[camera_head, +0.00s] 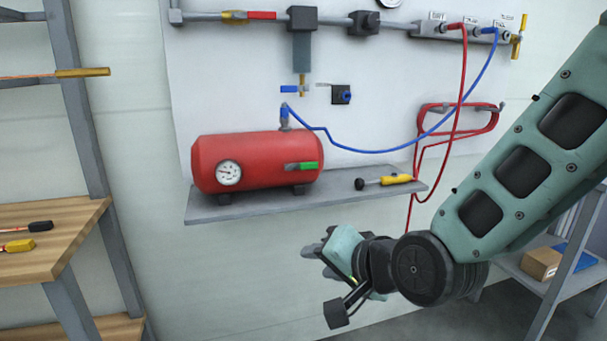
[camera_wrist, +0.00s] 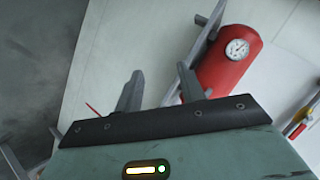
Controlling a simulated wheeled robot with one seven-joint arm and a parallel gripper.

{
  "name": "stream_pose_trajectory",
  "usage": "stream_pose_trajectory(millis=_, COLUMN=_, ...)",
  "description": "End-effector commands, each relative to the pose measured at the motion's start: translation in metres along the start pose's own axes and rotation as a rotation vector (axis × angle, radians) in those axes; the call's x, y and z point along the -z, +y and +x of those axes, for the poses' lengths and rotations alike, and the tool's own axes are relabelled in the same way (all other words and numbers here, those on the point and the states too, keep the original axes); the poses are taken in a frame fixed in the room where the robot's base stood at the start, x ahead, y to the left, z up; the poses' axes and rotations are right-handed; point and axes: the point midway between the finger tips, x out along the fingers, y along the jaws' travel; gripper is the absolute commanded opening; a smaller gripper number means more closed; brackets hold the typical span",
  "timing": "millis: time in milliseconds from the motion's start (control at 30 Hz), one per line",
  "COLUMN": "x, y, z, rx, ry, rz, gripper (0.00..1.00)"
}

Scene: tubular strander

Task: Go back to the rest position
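My gripper (camera_head: 318,247) is at the end of my arm in the head view, in front of the wall and below the grey shelf (camera_head: 345,197). In the wrist view my gripper (camera_wrist: 159,88) shows two grey fingers standing apart, with nothing between them. It is open and empty. The red tank (camera_head: 255,160) with its round gauge (camera_head: 228,173) lies on the shelf, above and left of my gripper. The tank (camera_wrist: 225,70) also shows in the wrist view, beyond the right finger and apart from it.
A red hose (camera_head: 463,75) and a blue hose (camera_head: 400,147) hang from the wall panel. A wooden bench (camera_head: 60,240) stands left. A rack with a cardboard box (camera_head: 541,263) stands right, behind my arm.

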Motion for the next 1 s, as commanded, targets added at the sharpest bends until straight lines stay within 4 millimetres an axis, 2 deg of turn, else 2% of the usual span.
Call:
stream_pose_trajectory(millis=100, x=-0.037, y=0.018, z=-0.024, rx=-0.126, ry=-0.181, rz=-0.24, gripper=0.39)
stream_pose_trajectory(millis=300, x=-0.08, y=0.056, z=-0.08, rx=-0.298, ry=-0.491, rz=-0.592, gripper=0.39)
stream_pose_trajectory(millis=500, x=-0.099, y=0.084, z=-0.136, rx=-0.396, ry=-0.74, rz=-0.822, gripper=0.39)
stream_pose_trajectory(millis=667, x=-0.107, y=0.101, z=-0.178, rx=-0.446, ry=-0.919, rz=-0.957, gripper=0.39)
stream_pose_trajectory(millis=700, x=-0.102, y=0.095, z=-0.188, rx=-0.451, ry=-0.939, rz=-0.968, gripper=0.39)
stream_pose_trajectory(millis=1000, x=-0.071, y=0.044, z=-0.222, rx=-0.451, ry=-0.931, rz=-0.958, gripper=0.39)
